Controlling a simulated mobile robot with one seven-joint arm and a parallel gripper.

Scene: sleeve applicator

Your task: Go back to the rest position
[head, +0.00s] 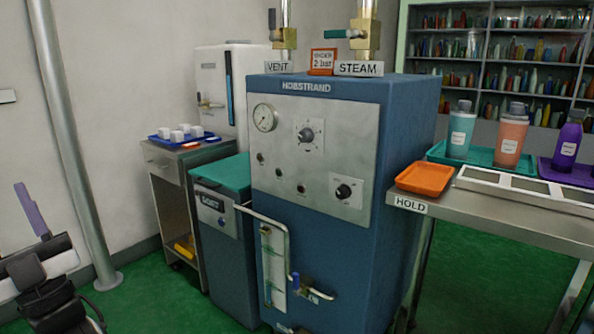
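Part of my arm shows at the lower left edge of the head view, with black and white links over the green floor. A slim purple piece at its upper end looks like part of my gripper (32,210). The fingertips cannot be made out, so I cannot tell whether it is open or shut, or whether it holds anything. It is well apart from the blue steam machine (410,135) in the middle and from the benches.
A steel bench (500,225) at the right bears an orange tray (424,179), a teal tray (440,150) and several bottles. A teal-lidded bin (222,172) and a cart (165,160) stand left of the machine. A grey pole (70,140) rises near my arm. Floor (150,300) before them is clear.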

